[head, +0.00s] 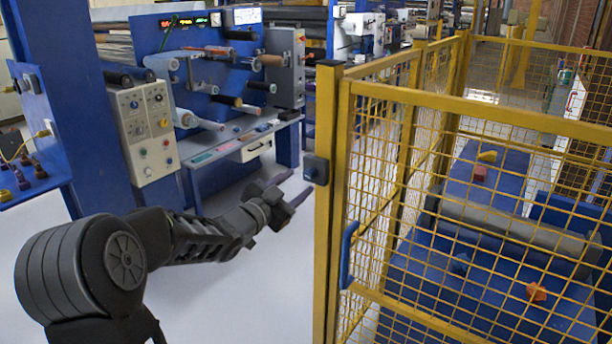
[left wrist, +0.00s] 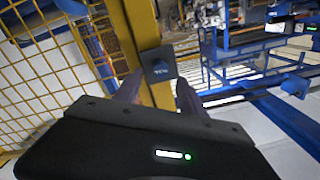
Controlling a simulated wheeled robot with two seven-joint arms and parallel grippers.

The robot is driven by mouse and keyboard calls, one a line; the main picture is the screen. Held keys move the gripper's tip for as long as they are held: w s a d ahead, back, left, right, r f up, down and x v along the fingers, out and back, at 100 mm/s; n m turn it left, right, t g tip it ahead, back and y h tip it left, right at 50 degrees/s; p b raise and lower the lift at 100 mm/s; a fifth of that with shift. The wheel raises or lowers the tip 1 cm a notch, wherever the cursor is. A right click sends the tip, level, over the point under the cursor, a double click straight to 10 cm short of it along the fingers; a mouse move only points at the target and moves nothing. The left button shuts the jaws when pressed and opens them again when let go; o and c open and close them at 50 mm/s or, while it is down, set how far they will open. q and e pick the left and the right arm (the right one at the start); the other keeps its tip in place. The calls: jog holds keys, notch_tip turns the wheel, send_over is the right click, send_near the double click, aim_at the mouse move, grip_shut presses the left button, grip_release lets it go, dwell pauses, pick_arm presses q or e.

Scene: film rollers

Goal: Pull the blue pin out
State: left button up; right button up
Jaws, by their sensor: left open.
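A small dark box (head: 316,168) is fixed to the yellow gate post, with a bluish knob-like part, likely the blue pin (head: 309,173), on its face. My left gripper (head: 300,182) is open and empty just left of and slightly below the box. In the left wrist view its two purple fingers (left wrist: 157,92) stand apart, below the box and to either side of it. I cannot tell whether they touch the pin. My right gripper is not in view.
The yellow mesh fence (head: 440,230) encloses blue tables with small coloured blocks on the right. A blue handle (head: 348,254) is on the gate below the box. A blue roller machine (head: 215,80) stands behind to the left. The pale floor is open between.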

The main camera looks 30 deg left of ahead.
aim_at(307, 176)
pick_arm(q)
jog(key=w+p, duration=0.1)
jog(key=w, duration=0.4)
grip_shut()
dwell(0.5)
